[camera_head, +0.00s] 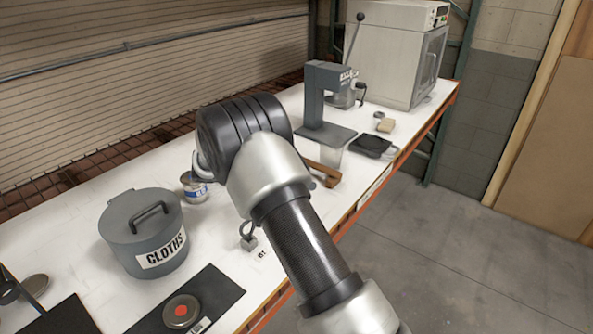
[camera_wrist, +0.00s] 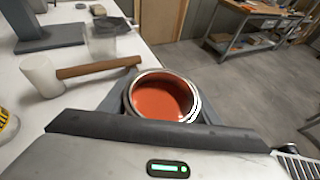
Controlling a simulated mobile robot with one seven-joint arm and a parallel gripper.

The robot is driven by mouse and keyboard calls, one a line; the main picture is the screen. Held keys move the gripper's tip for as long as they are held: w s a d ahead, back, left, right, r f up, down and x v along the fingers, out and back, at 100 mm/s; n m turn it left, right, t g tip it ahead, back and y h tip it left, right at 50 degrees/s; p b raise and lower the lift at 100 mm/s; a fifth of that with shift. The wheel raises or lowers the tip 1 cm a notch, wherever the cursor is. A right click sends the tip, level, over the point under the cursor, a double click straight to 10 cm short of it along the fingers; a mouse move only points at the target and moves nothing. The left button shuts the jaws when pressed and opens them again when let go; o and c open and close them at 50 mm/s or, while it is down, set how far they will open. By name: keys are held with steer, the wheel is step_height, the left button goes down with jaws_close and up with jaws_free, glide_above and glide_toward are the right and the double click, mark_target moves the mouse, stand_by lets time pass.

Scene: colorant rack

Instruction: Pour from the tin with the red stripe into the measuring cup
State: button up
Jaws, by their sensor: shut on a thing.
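My gripper (camera_wrist: 163,94) is shut on an open tin (camera_wrist: 162,100) in the wrist view, with a finger on either side of it. Orange-red liquid shows inside the tin's rim. The tin's outer wall is mostly hidden, so I cannot see a stripe on it. A clear cup (camera_wrist: 114,42), which looks like the measuring cup, stands on the bench beyond the mallet, apart from the tin. It also shows in the head view (camera_head: 331,156), beside the grey stand. In the head view my arm hides my gripper and the held tin.
A mallet (camera_wrist: 85,72) lies on the bench near the cup. A tin with a blue label (camera_head: 194,188), a grey CLOTHS bin (camera_head: 143,232) and a red-dotted lid (camera_head: 181,311) are on the left half. The grey stand (camera_head: 326,105) is behind the cup. Open floor lies right of the bench.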

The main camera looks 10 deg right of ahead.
steer(key=s+a+f+n+t+y, duration=0.1)
steer(key=s+n+t, duration=0.1)
steer(key=s, duration=0.2)
steer(key=s+a+f+n+t, duration=0.1)
steer(key=s+t, duration=0.1)
steer(key=s, duration=0.2)
steer(key=s+a+f+n+t+y, duration=0.1)
steer(key=s+a+n, duration=0.1)
steer(key=s, duration=0.2)
steer(key=shift+s+f+n+t+y, duration=0.1)
steer(key=shift+f+n+t+y, duration=0.2)
steer(key=shift+t, duration=0.1)
steer(key=shift+s+a+t, duration=0.1)
steer(key=shift+s+t, duration=0.2)
steer(key=shift+s, duration=0.1)
steer(key=shift+w, duration=0.1)
